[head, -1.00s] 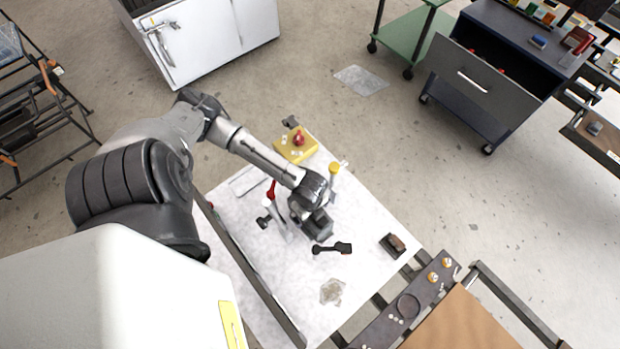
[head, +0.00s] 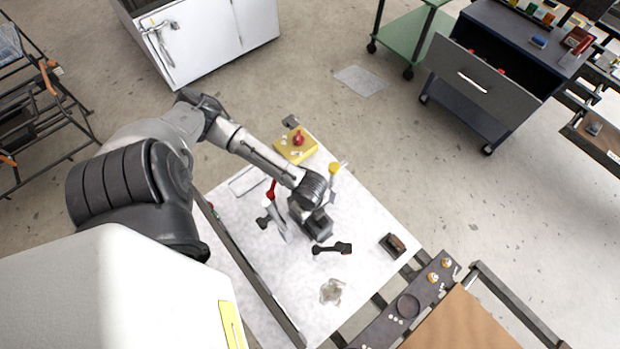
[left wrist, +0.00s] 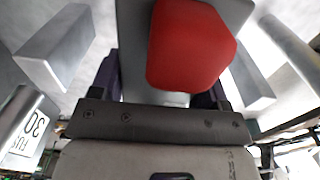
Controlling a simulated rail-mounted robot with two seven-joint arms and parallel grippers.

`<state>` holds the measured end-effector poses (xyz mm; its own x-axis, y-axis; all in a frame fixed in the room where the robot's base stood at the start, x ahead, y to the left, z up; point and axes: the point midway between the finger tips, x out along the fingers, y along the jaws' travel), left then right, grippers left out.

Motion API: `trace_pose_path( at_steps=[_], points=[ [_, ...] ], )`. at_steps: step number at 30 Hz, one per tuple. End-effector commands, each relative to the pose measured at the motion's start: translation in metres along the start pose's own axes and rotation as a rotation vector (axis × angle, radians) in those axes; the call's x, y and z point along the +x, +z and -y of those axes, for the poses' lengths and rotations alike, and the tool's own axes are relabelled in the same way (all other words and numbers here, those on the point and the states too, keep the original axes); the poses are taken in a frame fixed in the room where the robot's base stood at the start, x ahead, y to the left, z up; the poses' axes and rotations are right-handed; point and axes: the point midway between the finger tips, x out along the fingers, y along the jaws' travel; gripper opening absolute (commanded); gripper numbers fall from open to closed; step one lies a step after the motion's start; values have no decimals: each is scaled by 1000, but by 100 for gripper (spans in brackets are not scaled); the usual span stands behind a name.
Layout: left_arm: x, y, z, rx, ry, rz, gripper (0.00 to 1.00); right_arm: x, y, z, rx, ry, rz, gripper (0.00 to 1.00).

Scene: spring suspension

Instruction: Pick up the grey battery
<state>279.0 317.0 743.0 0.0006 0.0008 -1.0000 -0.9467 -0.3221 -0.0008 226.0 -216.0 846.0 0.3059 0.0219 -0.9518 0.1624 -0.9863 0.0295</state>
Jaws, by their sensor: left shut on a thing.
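My left gripper (head: 316,222) reaches down over the white worktable (head: 290,275) in the head view. In the left wrist view, a grey body with a blocky red part (left wrist: 192,45) on it sits between the dark fingers, and the jaws are shut on it. I take this held thing to be the grey battery (left wrist: 133,45); most of it is hidden by the red part and the gripper. In the head view the arm and gripper hide it, and I cannot tell whether it touches the tabletop. My right gripper is in neither view.
A red-handled tool (head: 271,188) is close left of the gripper. A black tool (head: 332,248) lies just below it. A yellow block (head: 296,147) with a red knob, a yellow-capped item (head: 334,168) and a dark box (head: 393,245) are nearby.

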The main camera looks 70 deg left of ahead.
Motion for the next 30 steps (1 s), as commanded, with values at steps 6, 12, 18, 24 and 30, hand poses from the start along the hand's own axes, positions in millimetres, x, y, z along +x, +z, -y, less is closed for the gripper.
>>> trace_pose_path(
  at_steps=[6, 12, 18, 24, 30],
  points=[
    [0, 0, 0, 2, 1, 0, 4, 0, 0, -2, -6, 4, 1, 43],
    [-3, -1, 2, 2, -4, -4, 0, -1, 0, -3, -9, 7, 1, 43],
    [-6, -1, 2, 2, -4, -4, 0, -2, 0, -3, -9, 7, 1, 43],
    [-26, -1, 2, 2, -6, -4, 0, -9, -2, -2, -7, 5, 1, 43],
    [-55, -1, 3, 1, -7, -4, 0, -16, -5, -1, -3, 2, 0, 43]
  ],
)
